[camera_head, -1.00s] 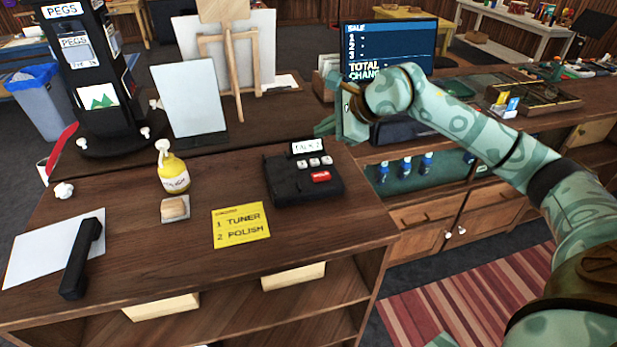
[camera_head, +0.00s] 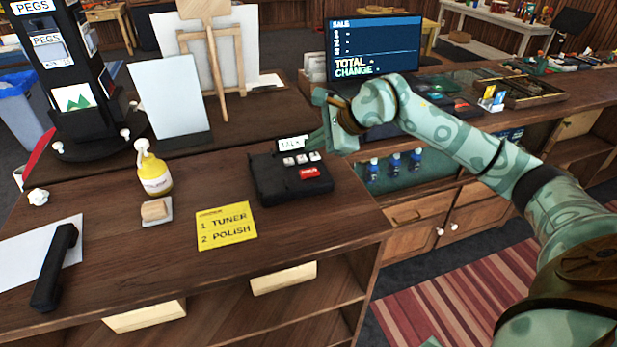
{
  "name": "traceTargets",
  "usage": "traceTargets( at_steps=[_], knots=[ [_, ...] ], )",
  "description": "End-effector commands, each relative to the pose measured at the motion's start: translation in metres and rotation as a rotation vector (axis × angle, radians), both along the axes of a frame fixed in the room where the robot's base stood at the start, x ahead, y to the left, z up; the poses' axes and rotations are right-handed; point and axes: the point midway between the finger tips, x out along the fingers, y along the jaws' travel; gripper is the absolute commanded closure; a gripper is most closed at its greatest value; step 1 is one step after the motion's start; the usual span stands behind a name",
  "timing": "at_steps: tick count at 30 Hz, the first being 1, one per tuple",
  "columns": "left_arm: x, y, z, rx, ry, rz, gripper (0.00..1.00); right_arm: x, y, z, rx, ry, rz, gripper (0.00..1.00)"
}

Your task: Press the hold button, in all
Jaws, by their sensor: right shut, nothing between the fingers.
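The black phone base (camera_head: 268,184) sits on the wooden counter, with a small lit display (camera_head: 292,144) that seems to read "TALK". Below the display is a row of pale buttons (camera_head: 301,158), and below them a red button (camera_head: 309,172) with lettering too small to read. I cannot tell which button is marked hold. The black handset (camera_head: 55,268) lies off the base at the left, partly on a white sheet. My left gripper is out of view.
A yellow note (camera_head: 227,226) reading tuner and polish lies in front of the phone. A yellow pump bottle (camera_head: 155,176) and a small block (camera_head: 155,209) stand left of it. A monitor (camera_head: 376,42) stands behind my right arm. Bare counter surrounds the phone.

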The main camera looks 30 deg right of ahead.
Motion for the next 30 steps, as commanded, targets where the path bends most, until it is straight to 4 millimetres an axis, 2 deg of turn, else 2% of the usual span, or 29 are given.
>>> traceTargets(
  at_steps=[1,3,9,30],
  knots=[
    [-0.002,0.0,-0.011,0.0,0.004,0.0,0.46,0.0,0.0,-0.015,0.0,0.003,0.0,1.0],
    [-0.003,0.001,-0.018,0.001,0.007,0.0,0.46,0.0,0.0,-0.025,0.0,0.003,0.0,1.0],
    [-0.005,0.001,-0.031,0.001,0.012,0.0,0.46,0.0,0.0,-0.043,-0.001,0.001,0.0,1.0],
    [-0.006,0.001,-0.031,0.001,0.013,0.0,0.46,0.0,0.0,-0.044,0.0,0.0,0.0,1.0]
  ],
)
